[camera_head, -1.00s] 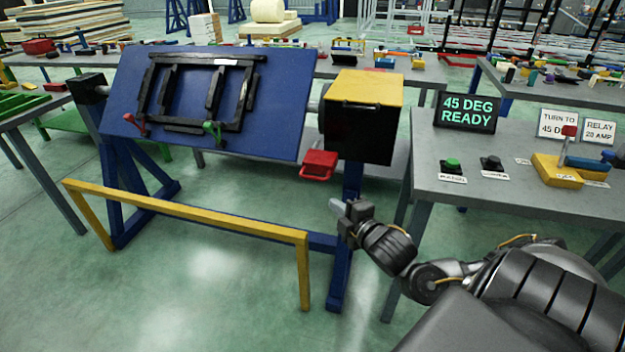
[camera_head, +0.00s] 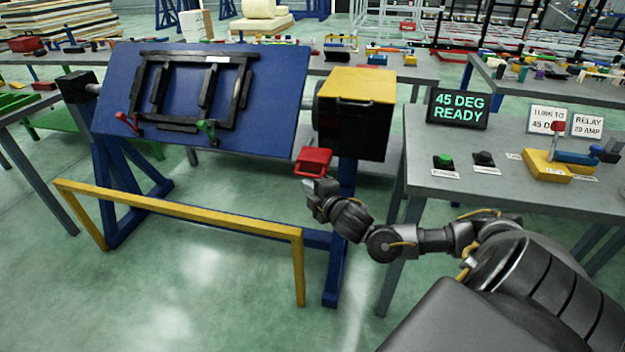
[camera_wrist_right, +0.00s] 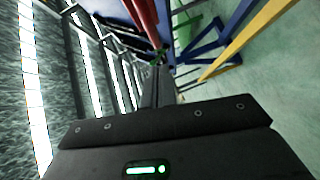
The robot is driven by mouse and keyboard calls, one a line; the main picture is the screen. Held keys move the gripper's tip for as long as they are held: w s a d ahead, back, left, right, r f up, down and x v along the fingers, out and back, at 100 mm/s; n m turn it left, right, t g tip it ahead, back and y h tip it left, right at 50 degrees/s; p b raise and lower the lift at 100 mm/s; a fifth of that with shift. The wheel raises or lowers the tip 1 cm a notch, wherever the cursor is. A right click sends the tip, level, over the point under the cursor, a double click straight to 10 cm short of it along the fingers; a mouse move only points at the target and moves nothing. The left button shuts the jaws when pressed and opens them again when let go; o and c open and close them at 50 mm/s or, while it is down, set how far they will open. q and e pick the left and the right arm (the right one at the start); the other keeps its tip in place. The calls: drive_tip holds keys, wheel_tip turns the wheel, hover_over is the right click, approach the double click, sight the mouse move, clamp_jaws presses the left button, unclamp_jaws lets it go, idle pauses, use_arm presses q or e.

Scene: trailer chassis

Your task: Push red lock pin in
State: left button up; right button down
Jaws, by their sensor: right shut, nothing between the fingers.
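The red lock pin (camera_head: 314,160) shows as a red block with a handle-like shape, below the left side of the black box with the yellow top. My right gripper (camera_head: 318,186) is shut and empty just below the red pin in the head view. I cannot tell whether they touch. In the right wrist view my shut fingers (camera_wrist_right: 158,88) point away from the camera, and a red part (camera_wrist_right: 146,22), likely the pin, shows beyond their tips at the top edge. My left gripper is not in view.
The blue tilted panel (camera_head: 270,85) carries a black frame with red and green clamps. The black box (camera_head: 352,130) stands above the pin. A yellow rail (camera_head: 180,207) runs in front. A grey bench (camera_head: 440,180) with buttons and a "45 DEG READY" sign (camera_head: 460,107) is at the right.

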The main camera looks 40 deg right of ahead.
sight(313, 164)
use_arm(q)
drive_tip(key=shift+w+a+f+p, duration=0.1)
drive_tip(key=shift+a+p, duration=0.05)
drive_tip(key=shift+p, duration=0.25)
use_arm(e)
drive_tip(key=w+d, duration=0.1)
drive_tip(key=w+d+f, duration=0.1)
drive_tip(key=d, duration=0.1)
drive_tip(key=shift+w, duration=0.2)
